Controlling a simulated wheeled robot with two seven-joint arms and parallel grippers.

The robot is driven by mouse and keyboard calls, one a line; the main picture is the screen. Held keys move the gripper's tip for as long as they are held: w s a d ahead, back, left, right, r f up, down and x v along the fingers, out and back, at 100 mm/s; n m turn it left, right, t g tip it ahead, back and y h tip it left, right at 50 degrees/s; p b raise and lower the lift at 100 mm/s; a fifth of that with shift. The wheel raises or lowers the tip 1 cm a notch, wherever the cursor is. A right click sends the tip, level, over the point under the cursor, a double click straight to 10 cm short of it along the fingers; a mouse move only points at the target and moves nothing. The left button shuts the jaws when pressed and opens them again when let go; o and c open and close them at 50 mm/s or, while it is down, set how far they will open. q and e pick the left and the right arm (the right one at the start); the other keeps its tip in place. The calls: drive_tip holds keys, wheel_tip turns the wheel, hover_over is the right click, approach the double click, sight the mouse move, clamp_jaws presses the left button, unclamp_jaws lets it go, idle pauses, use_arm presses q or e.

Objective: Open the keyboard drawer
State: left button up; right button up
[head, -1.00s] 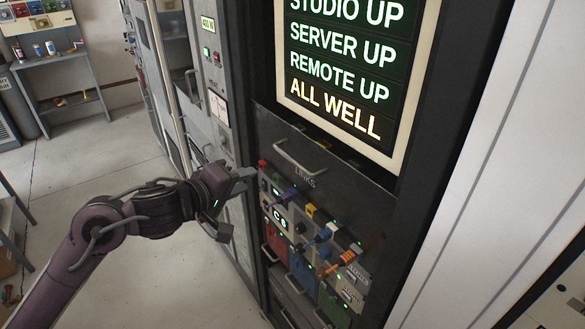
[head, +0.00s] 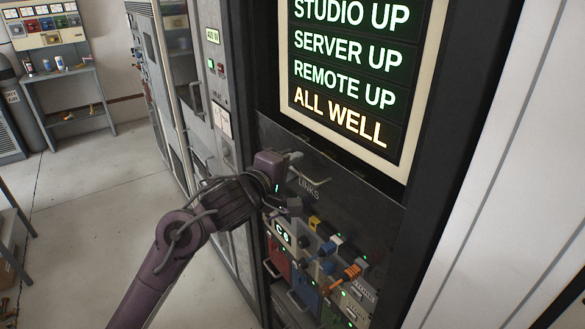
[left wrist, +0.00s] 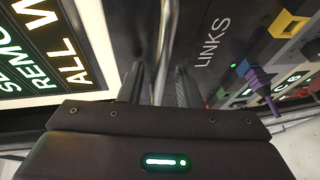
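The dark drawer front (head: 350,196) marked LINKS sits under the lit sign in the rack, and it looks closed. Its light metal handle (head: 319,182) is partly hidden by my left gripper (head: 293,181) in the head view. In the left wrist view the handle bar (left wrist: 168,45) runs between the two fingers of the left gripper (left wrist: 160,72), which stand apart. I see a gap beside the bar, so the fingers do not look clamped on it. My right gripper is not in view.
Below the drawer is a patch panel with coloured plugs and cables (head: 326,250). The lit status sign (head: 350,75) is above. A white panel (head: 490,200) stands to the right. Grey floor (head: 85,230) lies open at the left, with a shelf table (head: 65,95) behind.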

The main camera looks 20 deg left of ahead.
use_arm(q)
drive_tip(key=shift+w, duration=0.1)
clamp_jaws()
idle(0.4)
